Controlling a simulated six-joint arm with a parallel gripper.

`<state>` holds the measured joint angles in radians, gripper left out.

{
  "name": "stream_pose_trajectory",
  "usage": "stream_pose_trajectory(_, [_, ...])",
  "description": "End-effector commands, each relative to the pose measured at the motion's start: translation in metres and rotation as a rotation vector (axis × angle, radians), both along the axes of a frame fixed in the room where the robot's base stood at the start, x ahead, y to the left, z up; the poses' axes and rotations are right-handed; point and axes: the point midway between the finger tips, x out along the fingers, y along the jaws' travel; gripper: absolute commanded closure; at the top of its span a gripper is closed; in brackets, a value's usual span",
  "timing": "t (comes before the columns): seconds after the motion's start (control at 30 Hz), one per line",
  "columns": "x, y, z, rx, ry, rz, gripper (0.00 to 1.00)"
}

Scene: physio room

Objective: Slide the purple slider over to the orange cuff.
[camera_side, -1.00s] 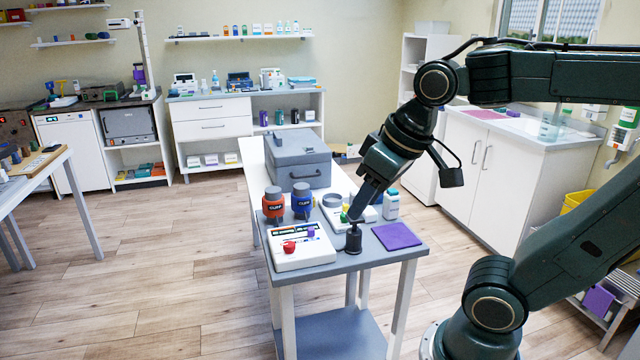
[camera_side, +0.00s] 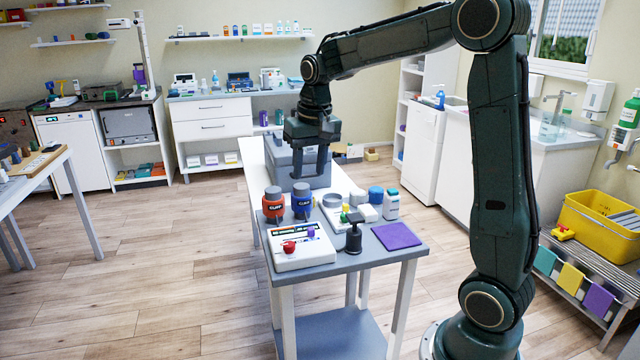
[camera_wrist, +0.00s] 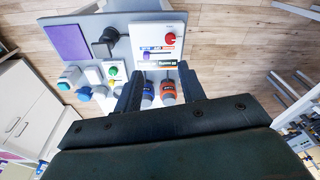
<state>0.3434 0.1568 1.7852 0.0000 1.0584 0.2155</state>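A white panel (camera_side: 318,254) lies near the front left of the small grey table. It carries a red knob (camera_side: 289,247) and a purple slider (camera_side: 311,232). The slider stands at the right end of its slot in the side view, on the blue cuff's side. The orange cuff (camera_side: 273,206) and the blue cuff (camera_side: 302,203) stand upright behind the panel, orange on the left. My gripper (camera_side: 309,176) points down above the table, behind the cuffs, and is empty. In the wrist view my gripper's fingers (camera_wrist: 158,72) are apart, with both cuffs showing between them.
A grey box (camera_side: 290,178) stands at the table's back, close to my gripper in the picture. A black post-like device (camera_side: 354,236) stands right of the panel, beside a purple mat (camera_side: 397,236). A white bottle (camera_side: 391,206) and several small items crowd the table's right middle.

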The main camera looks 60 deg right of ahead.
Motion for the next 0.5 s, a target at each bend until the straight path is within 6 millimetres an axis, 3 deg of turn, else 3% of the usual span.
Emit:
stream_pose_trajectory(0.2, [0.029,-0.042,-0.033,0.028,0.061,-0.105,0.60])
stream_pose_trajectory(0.5, [0.050,-0.086,-0.072,0.057,0.118,-0.208,0.60])
